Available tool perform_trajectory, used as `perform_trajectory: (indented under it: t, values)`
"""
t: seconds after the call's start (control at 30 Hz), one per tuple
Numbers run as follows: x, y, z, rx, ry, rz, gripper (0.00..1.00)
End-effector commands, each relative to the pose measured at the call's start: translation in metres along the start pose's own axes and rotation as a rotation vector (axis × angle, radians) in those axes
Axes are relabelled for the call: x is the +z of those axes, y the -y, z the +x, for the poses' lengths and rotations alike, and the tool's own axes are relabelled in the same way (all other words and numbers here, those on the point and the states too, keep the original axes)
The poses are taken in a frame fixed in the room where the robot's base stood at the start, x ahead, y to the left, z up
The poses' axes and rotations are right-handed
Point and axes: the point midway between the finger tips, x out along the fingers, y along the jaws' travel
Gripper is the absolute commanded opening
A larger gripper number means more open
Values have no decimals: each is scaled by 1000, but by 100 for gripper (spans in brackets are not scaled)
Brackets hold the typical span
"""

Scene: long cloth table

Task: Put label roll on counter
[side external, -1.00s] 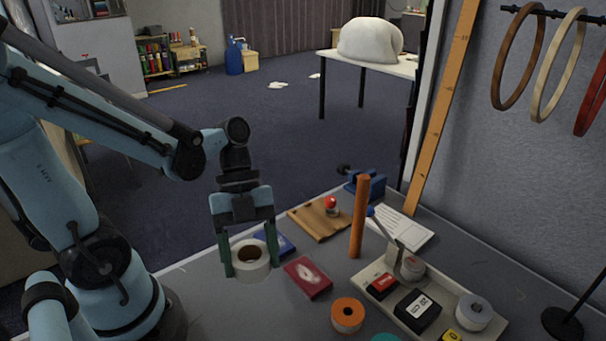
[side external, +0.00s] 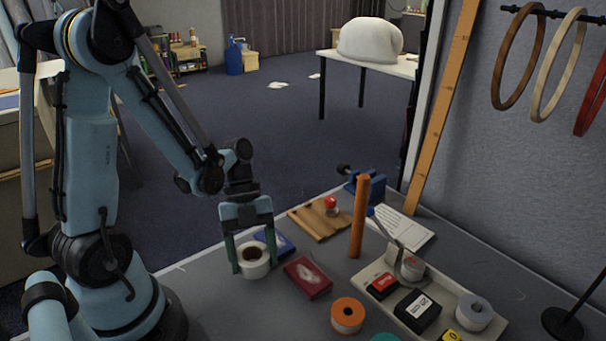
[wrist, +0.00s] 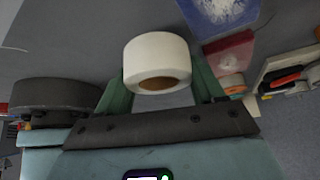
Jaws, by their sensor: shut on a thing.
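The label roll is a white roll (side external: 254,271) with a brown core, near the left edge of the grey table in the side external view. My gripper (side external: 253,268) has its two green fingers on either side of the roll and is shut on it. In the wrist view the white roll (wrist: 158,58) sits between the green fingers, its core facing the camera. The roll is at or just above the grey counter (side external: 240,310); I cannot tell whether it touches.
A dark red box (side external: 308,278) and a blue box (side external: 283,246) lie close right of the roll. An orange roll (side external: 347,315), an upright orange cylinder (side external: 359,217) and a beige tray (side external: 374,302) stand farther right. The table in front of the roll is clear.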

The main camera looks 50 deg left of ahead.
Motion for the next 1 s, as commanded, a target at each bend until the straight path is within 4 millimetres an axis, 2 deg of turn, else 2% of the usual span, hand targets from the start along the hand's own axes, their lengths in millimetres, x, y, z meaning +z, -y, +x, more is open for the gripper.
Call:
perform_trajectory:
  t: [0.13,0.57,0.6,0.67,1.0]
  values:
    - [5,0,9,-1,0,1,31]
    - [7,0,12,0,0,0,31]
    - [8,0,13,-1,0,0,69]
    - [7,0,12,-1,1,0,78]
    - [7,0,11,-1,1,0,78]
